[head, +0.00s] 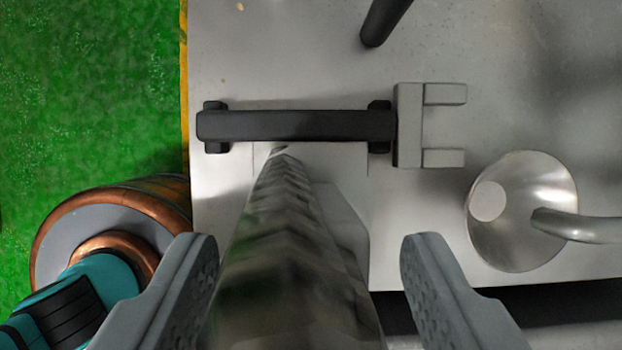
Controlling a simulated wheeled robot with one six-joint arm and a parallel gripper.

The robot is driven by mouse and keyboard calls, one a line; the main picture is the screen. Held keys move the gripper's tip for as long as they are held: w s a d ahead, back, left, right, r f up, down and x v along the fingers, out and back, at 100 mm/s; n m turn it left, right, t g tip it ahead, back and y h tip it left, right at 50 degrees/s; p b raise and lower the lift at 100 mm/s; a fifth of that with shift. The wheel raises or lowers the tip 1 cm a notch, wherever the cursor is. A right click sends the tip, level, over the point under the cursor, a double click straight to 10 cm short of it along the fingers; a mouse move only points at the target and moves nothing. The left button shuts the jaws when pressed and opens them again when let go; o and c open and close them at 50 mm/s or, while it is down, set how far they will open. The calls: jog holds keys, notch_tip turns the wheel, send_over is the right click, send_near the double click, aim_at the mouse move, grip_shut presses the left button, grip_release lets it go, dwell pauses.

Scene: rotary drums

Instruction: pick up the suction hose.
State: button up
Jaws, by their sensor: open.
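A long ribbed, shiny grey-green piece (290,255) runs up from the bottom middle of the head view and narrows to a tip below a black bar. It looks most like the suction hose, but I cannot tell for certain. Its lower end is cut off by the frame. My gripper (310,245) is open, one finger on each side of this piece in the picture. Gaps show between it and both fingers, and I see nothing gripped. I cannot tell the depth between the fingers and the piece.
The black bar (297,125) on short supports crosses ahead, with a grey forked piece (408,125) at its right end. A metal disc with a bent tube (520,205) is at right. A copper-and-teal tool (110,275) is at lower left. Green floor (90,90) lies beyond the metal plate (560,90).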

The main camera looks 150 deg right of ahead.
aim_at(311, 186)
jog(key=shift+x, duration=2.65)
jog(key=shift+s+d, duration=0.1)
jog(key=shift+s, duration=0.05)
jog(key=c, duration=1.2)
